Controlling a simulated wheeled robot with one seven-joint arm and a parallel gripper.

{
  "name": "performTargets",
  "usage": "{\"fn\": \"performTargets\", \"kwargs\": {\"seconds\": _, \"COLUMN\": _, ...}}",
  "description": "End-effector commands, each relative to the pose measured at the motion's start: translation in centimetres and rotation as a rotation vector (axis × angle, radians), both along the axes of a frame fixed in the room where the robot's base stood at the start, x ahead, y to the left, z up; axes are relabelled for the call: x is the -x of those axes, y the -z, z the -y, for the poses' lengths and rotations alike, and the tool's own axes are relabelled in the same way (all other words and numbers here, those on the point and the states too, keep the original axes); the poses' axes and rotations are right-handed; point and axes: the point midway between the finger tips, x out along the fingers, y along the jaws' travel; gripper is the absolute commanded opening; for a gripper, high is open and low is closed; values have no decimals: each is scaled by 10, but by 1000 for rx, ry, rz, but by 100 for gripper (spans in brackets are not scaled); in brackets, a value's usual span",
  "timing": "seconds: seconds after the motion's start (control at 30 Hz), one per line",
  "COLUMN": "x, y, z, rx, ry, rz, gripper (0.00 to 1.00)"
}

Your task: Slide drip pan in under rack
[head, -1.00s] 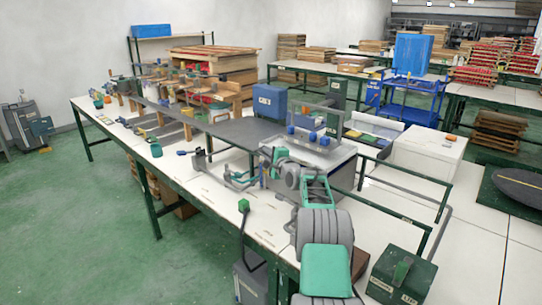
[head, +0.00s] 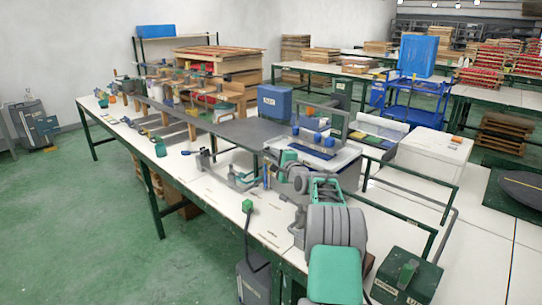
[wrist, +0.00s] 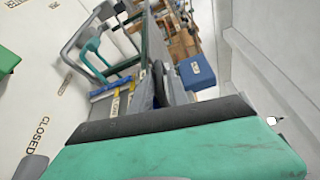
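The grey upright frame (head: 349,124) with blue blocks (head: 322,138) stands on a pale base (head: 338,163) at the middle of the bench; it may be the rack. I cannot tell for sure which thing is the drip pan. My gripper (head: 286,159) is small and partly hidden by my arm at the front left of that base. In the wrist view, a broad teal surface with a dark edge fills the bottom. The fingertips do not show clearly, and I cannot see anything held.
A long white bench (head: 215,190) carries a grey shelf (head: 172,116) with several tools. A grey-and-teal clamp-like tool (head: 236,179) lies left of my gripper. A blue box (head: 274,101) stands behind. A dark green box (head: 404,276) is at front right. Green floor is free at left.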

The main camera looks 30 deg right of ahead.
Motion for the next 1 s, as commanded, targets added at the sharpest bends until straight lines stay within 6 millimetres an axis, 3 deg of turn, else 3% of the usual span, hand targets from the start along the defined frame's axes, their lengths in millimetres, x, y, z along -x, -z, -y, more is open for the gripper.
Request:
{"fn": "performTargets", "kwargs": {"seconds": 0.1, "x": 23, "y": -3, "z": -4, "rx": 0, "ry": 0, "rz": 1, "gripper": 21}}
{"fn": "performTargets", "kwargs": {"seconds": 0.27, "x": 42, "y": -4, "z": -6, "rx": 0, "ry": -2, "rz": 1, "gripper": 21}}
{"fn": "performTargets", "kwargs": {"seconds": 0.73, "x": 44, "y": -8, "z": -14, "rx": 16, "ry": -10, "rz": -11, "gripper": 21}}
{"fn": "performTargets", "kwargs": {"seconds": 0.77, "x": 44, "y": -11, "z": -20, "rx": 33, "ry": -18, "rz": -27, "gripper": 21}}
{"fn": "performTargets", "kwargs": {"seconds": 0.87, "x": 44, "y": -27, "z": -69, "rx": 161, "ry": -81, "rz": -131, "gripper": 21}}
{"fn": "performTargets", "kwargs": {"seconds": 0.93, "x": 55, "y": -38, "z": -125, "rx": 314, "ry": -164, "rz": -256, "gripper": 21}}
{"fn": "performTargets", "kwargs": {"seconds": 1.0, "x": 80, "y": -43, "z": -183, "rx": 487, "ry": -271, "rz": -391, "gripper": 21}}
